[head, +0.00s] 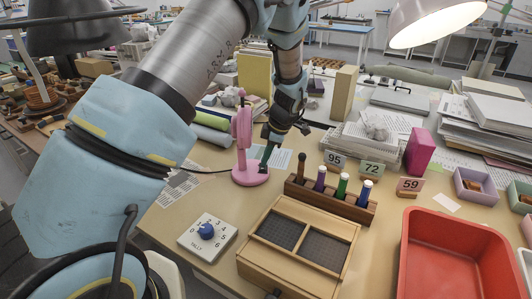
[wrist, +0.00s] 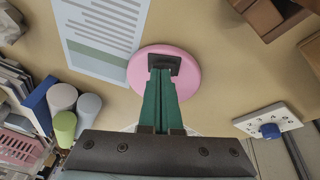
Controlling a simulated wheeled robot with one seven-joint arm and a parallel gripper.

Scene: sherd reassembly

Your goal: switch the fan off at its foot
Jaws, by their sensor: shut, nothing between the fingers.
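The pink fan (head: 243,127) stands upright on the table in the head view, on a round pink foot (head: 251,176). My gripper (head: 266,158) points down just right of its stem, with its green fingertips low over the foot. In the wrist view the pink foot (wrist: 191,80) lies under my shut, empty gripper (wrist: 162,74). A dark block, seemingly the switch (wrist: 172,62), sits on the foot right at the fingertips. I cannot tell whether they touch it, nor which way it is set. The fan's stem does not show clearly in the wrist view.
A wooden rack (head: 330,199) of coloured tubes stands right of the foot. The dial box (head: 207,237) and a wooden tray box (head: 300,243) are nearer. A printed sheet (wrist: 100,36) lies by the foot, with rolls (wrist: 75,108) beyond. A cable runs from the foot leftward.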

